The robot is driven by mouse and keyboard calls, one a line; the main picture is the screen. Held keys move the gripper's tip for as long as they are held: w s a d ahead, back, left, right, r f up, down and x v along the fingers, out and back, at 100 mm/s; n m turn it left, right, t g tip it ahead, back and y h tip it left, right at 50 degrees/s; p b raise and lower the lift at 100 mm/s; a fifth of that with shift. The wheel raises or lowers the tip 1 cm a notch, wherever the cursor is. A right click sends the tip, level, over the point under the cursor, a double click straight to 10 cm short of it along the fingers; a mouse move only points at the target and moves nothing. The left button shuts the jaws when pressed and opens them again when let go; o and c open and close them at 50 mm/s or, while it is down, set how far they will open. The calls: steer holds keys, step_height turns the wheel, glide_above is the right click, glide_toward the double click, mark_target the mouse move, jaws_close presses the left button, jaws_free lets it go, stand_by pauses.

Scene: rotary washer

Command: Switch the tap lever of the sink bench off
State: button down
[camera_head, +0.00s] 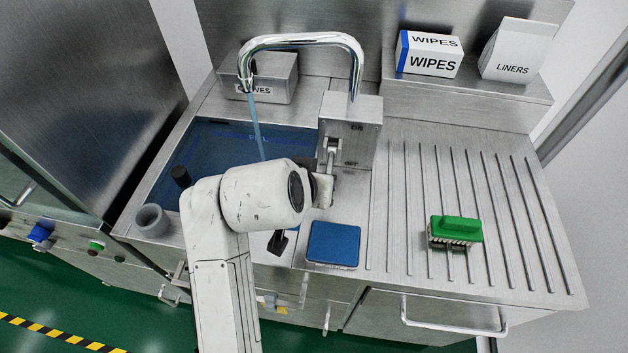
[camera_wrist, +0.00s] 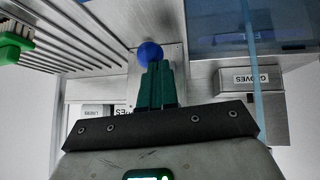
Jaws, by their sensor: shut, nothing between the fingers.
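The chrome tap (camera_head: 318,40) arches over the sink, and a blue stream of water (camera_head: 256,125) runs from its spout; the stream also shows in the wrist view (camera_wrist: 250,70). The lever box (camera_head: 350,112) stands at the tap's base, with ON marked above OFF. The lever's metal rod (camera_head: 331,150) shows at the front of the box; its lower end is hidden by my gripper in the head view. In the wrist view a blue ball knob (camera_wrist: 150,52) sits right at the tips of my gripper (camera_wrist: 157,68), whose green fingers are shut and empty. Whether they touch the knob I cannot tell.
The sink basin (camera_head: 205,155) lies left of the lever box. A grey cup (camera_head: 152,220) stands at the left. Gloves (camera_head: 270,78), wipes (camera_head: 430,54) and liners (camera_head: 518,50) boxes stand behind.

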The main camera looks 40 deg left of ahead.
mark_target(315, 217)
steer(key=f+t+b, duration=0.1)
steer(key=f+b, duration=0.2)
steer(key=f+t+y+b, duration=0.1)
steer(key=b, duration=0.1)
steer(key=shift+s+d+f+t, duration=0.2)
steer(key=shift+s+d+t, duration=0.1)
steer(key=f+t+b, duration=0.1)
steer(key=b, duration=0.1)
steer(key=shift+f+y+b, duration=0.15)
steer(key=shift+y+b, duration=0.2)
steer(key=shift+y, duration=0.05)
steer(key=shift+f+b, duration=0.2)
steer(key=shift+b, duration=0.25)
steer(key=shift+w+a+f+b, duration=0.1)
steer(key=shift+f+b, duration=0.4)
steer(key=shift+w+a+f+b, duration=0.1)
steer(key=shift+f+b, duration=0.35)
steer(key=shift+f, duration=0.05)
